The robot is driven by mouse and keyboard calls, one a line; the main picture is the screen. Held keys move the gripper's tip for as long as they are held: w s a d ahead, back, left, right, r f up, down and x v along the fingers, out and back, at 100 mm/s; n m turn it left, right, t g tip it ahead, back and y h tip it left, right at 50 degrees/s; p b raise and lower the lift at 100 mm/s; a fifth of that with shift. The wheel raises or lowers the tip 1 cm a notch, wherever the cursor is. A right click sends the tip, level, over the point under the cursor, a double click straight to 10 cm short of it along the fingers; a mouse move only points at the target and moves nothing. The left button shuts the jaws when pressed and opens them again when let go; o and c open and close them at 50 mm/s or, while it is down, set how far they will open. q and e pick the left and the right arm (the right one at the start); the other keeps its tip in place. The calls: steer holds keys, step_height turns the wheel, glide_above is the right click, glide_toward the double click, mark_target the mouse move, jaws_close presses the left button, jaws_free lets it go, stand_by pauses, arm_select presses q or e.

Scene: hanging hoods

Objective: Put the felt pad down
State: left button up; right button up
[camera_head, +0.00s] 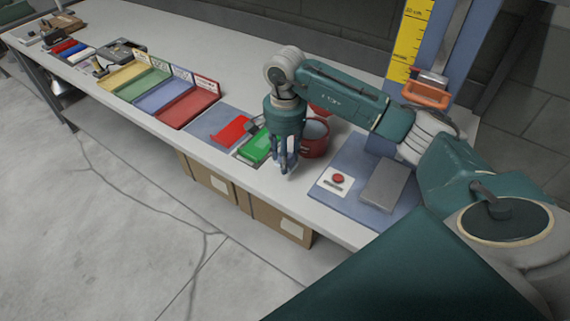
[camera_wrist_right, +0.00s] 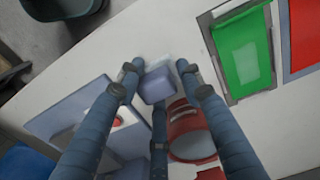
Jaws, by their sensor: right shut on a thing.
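The felt pad (camera_wrist_right: 156,86) looks like a small grey-blue block with a paler part along its top, seen in the right wrist view. My right gripper (camera_wrist_right: 159,72) is shut on it, with the pad between the fingertips. In the head view my right gripper (camera_head: 286,165) points down over the front part of the bench, left of the red pot (camera_head: 316,142). The pad is mostly hidden behind the fingers there. I cannot tell whether it touches the bench top. My left gripper is not in view.
A green piece (camera_head: 257,148) and a red piece (camera_head: 233,130) lie left of the gripper. To the right, a blue mat (camera_head: 328,203) carries a red button (camera_head: 338,178) and a grey block (camera_head: 385,187). Coloured trays (camera_head: 188,106) stand farther left. The bench's front edge is close.

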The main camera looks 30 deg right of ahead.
step_height(320, 180, down, 4)
steer(key=shift+s+r+p, duration=0.1)
steer(key=shift+r+p, duration=0.1)
steer(key=shift+p, duration=0.25)
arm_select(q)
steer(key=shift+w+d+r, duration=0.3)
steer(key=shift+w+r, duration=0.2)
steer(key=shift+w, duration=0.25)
arm_select(e)
steer(key=shift+f, duration=0.2)
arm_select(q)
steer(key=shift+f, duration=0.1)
arm_select(e)
steer(key=shift+f, duration=0.1)
steer(key=shift+f+b, duration=0.15)
steer(key=shift+b, duration=0.15)
steer(key=o, duration=1)
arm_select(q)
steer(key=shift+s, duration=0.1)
arm_select(e)
steer(key=shift+o, duration=0.2)
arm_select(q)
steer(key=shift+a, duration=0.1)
arm_select(e)
steer(key=shift+r, duration=0.25)
